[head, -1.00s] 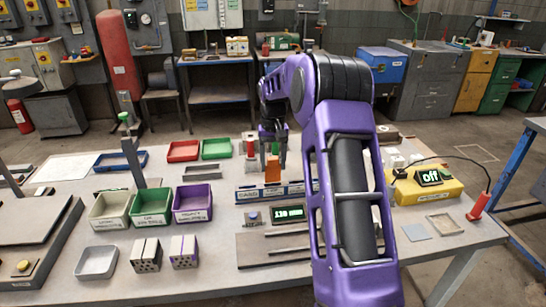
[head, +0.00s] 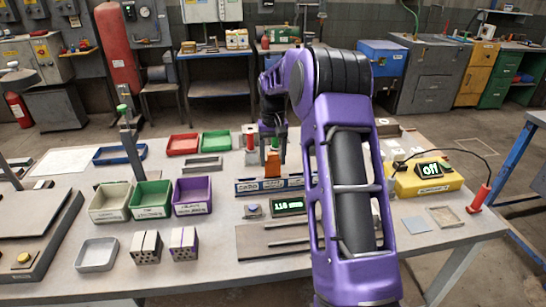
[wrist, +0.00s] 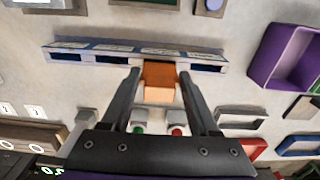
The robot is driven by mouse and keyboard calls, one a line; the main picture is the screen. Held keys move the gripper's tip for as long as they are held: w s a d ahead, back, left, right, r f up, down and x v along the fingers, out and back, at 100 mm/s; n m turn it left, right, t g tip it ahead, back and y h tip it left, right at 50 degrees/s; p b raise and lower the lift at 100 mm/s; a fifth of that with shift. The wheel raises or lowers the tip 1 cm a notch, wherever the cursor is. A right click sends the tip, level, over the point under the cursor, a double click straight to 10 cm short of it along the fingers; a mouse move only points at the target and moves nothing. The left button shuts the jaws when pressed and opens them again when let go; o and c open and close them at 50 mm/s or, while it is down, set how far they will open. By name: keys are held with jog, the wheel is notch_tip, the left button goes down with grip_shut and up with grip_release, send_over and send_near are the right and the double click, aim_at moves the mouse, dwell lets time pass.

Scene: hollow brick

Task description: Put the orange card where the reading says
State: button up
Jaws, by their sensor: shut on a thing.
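The orange card (head: 273,165) stands upright at a blue-and-white labelled rack (head: 249,187) in the middle of the table. My gripper (wrist: 160,83) is shut on the card; in the wrist view the orange card (wrist: 160,73) sits between the two fingers, at the rack (wrist: 95,54). Whether its lower edge is in a slot is hidden. A small display (head: 289,205) in front of the rack shows green digits, seemingly 118 mm, though small. Left of it stand three labelled bins: whitish (head: 112,213), green (head: 152,211) and purple (head: 193,208); their labels are too small to read.
Behind the bins are a red tray (head: 183,151) and a green tray (head: 217,150). A post (head: 133,155) rises behind the bins. A yellow box (head: 430,187) with an "off" display stands right. A grey tray (head: 96,267) and two slotted blocks (head: 146,260) lie front left.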

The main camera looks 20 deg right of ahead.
jog(key=shift+f+b, duration=0.85)
jog(key=shift+f, duration=1)
dwell(0.4)
jog(key=o, duration=1.4)
notch_tip(320, 180, up, 17)
jog(key=shift+r+p, duration=0.2)
jog(key=shift+p, duration=0.85)
